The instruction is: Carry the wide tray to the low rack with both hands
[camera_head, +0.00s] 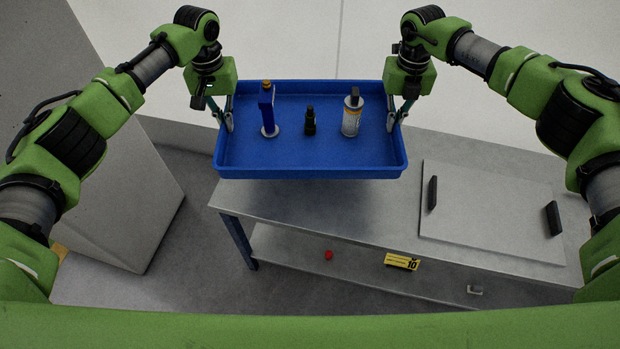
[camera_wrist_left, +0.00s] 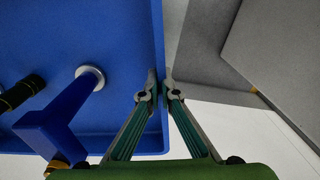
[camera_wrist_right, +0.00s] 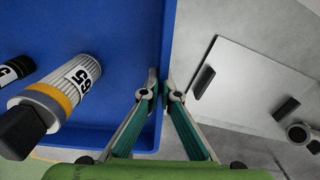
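The wide blue tray (camera_head: 310,171) is in front of me, appearing level above the left end of a grey metal bench. My left gripper (camera_head: 228,124) is shut on the tray's left wall, with a finger on each side in the left wrist view (camera_wrist_left: 158,96). My right gripper (camera_head: 394,124) is shut on its right wall, as the right wrist view (camera_wrist_right: 159,94) shows. I see no object clearly marked as the low rack.
A large grey slanted block (camera_head: 125,205) stands at left.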

